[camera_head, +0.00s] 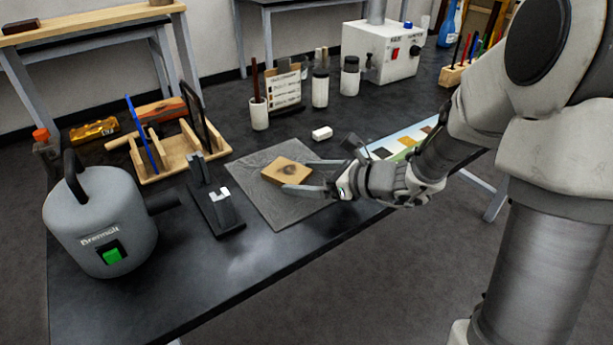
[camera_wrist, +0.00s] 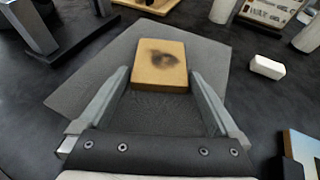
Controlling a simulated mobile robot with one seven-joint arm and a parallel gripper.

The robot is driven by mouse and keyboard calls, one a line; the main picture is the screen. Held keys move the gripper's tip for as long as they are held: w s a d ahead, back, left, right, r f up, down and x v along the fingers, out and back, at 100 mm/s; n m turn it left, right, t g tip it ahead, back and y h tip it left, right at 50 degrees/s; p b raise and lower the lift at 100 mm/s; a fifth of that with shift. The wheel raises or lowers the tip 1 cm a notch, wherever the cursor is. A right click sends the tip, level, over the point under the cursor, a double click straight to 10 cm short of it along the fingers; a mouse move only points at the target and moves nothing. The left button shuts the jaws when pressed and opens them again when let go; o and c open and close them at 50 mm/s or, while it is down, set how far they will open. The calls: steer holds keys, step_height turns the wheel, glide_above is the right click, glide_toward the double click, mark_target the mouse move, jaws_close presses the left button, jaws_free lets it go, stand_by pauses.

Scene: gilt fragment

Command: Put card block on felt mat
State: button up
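The tan block with a dark smudge on top, which looks like the card block (camera_head: 287,170), appears to lie flat on the grey felt mat (camera_head: 267,209). The wrist view shows the block (camera_wrist: 160,66) just ahead of and between my fingertips, with the mat (camera_wrist: 88,88) under and around it. My gripper (camera_head: 300,176) is low over the mat, coming from the right. Its fingers are spread, one on each side of the block, with small gaps visible in the wrist view (camera_wrist: 160,76). The block's underside is hidden.
A small white block (camera_head: 322,133) lies behind the mat. A dark stand with upright posts (camera_head: 217,212) is left of the mat, beside a grey canister (camera_head: 101,222). A wooden rack (camera_head: 165,153), cups and a white box (camera_head: 383,51) stand farther back. The front table strip is clear.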

steer(key=shift+r, duration=0.1)
steer(key=shift+r+p, duration=0.25)
steer(key=shift+p, duration=0.05)
steer(key=p+v, duration=0.3)
steer(key=v, duration=0.9)
steer(key=shift+f, duration=0.1)
